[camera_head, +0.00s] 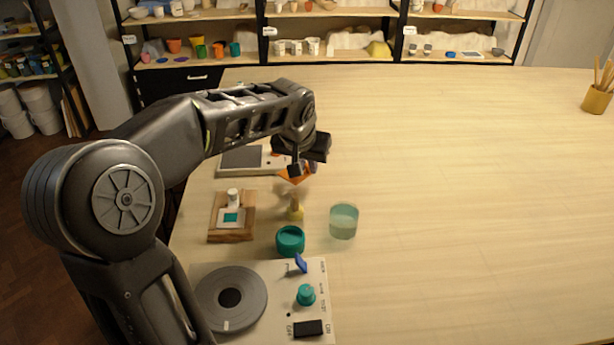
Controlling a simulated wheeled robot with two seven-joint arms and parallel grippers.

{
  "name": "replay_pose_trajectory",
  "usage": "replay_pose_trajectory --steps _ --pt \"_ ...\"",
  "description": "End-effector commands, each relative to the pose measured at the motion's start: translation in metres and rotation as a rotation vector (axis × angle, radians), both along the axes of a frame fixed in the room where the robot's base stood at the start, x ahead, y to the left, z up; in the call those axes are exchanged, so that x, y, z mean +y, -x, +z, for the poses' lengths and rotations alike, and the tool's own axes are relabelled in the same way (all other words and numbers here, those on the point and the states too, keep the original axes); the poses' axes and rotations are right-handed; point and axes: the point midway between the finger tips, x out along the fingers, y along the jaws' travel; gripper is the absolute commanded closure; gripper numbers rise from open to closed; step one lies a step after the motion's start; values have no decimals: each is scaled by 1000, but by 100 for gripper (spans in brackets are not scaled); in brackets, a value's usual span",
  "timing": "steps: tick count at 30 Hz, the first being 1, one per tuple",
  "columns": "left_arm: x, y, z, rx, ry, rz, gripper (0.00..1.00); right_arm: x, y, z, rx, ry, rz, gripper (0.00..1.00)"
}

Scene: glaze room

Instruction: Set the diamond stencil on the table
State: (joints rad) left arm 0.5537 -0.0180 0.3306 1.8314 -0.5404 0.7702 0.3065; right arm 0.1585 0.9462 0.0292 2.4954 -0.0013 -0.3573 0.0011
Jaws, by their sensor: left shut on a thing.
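My left gripper (295,169) is shut on a thin orange piece, which I take to be the diamond stencil (296,178). Its corners stick out below the fingers, and its upper part is hidden by them. It is held over the left part of the pale wooden table (460,190). I cannot tell whether it touches anything below. My right gripper is not in view.
Near the gripper are a flat scale-like unit (240,158), a wooden board (232,237) with a white jar, a brush (295,207), a teal pot (290,241) and a glass (343,221). A wheel panel (318,275) lies in front.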

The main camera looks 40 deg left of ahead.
Motion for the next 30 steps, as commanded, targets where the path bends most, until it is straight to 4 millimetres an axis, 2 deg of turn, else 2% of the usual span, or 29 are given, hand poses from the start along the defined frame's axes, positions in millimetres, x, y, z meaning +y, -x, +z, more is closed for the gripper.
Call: replay_pose_trajectory --steps 5,12,24,25,30 --pt "0 0 -5 2 1 0 100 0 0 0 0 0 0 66" --pt "0 0 -35 2 1 0 100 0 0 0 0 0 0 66" --pt "0 0 -41 0 1 0 100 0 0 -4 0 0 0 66" --pt "0 0 -41 0 1 0 85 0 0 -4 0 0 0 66" --pt "0 0 -39 0 1 0 71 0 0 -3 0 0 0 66"
